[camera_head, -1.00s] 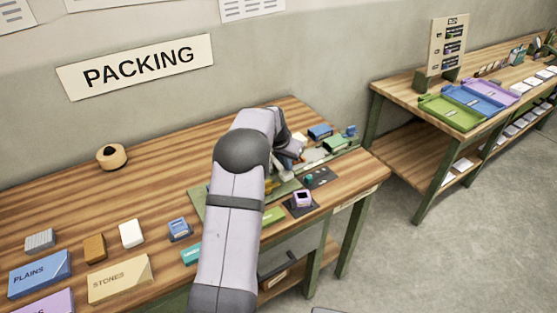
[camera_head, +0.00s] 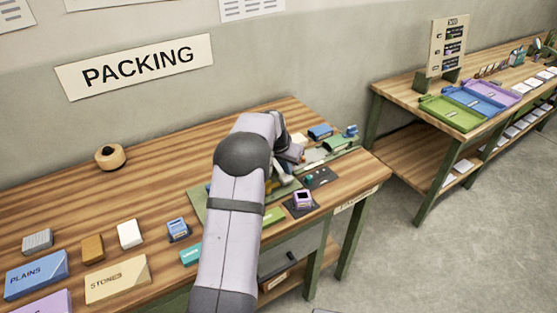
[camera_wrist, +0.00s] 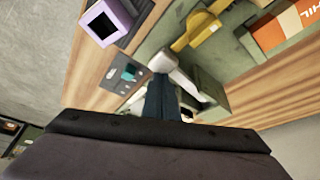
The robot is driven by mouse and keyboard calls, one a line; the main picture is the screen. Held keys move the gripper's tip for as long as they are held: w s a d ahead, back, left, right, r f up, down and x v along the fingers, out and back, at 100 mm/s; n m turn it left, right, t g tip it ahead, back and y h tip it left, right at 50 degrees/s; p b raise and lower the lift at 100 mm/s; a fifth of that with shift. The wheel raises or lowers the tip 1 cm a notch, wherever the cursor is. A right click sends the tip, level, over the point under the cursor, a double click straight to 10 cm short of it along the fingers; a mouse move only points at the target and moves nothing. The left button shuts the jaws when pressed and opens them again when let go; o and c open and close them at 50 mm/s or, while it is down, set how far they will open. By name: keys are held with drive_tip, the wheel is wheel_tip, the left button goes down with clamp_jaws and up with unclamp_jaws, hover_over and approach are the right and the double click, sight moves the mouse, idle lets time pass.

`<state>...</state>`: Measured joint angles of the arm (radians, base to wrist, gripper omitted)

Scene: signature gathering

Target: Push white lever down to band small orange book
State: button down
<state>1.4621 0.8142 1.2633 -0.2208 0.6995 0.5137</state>
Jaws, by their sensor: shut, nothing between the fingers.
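The white lever (camera_wrist: 172,68) shows in the middle of the wrist view, just beyond my fingertips. My gripper (camera_wrist: 163,90) is shut with nothing between its fingers; its tips overlap the lever's near end in the picture, and I cannot tell for sure whether they touch it. An orange book (camera_wrist: 292,25) with white lettering lies at the upper right of the wrist view, on the green base. A yellow part (camera_wrist: 196,30) stands beside the lever. In the head view my arm hides the lever and most of the gripper.
A purple device (camera_wrist: 112,18) sits at the upper left of the wrist view, and also in the head view (camera_head: 303,198). A dark panel with a teal knob (camera_wrist: 128,72) lies near the lever. The packing table (camera_head: 130,195) has free wood behind my arm.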

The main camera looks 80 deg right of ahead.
idle(0.5)
wheel_tip(320, 180, up, 9)
drive_tip(key=p, duration=0.6)
idle(0.5)
drive_tip(key=shift+w, duration=0.1)
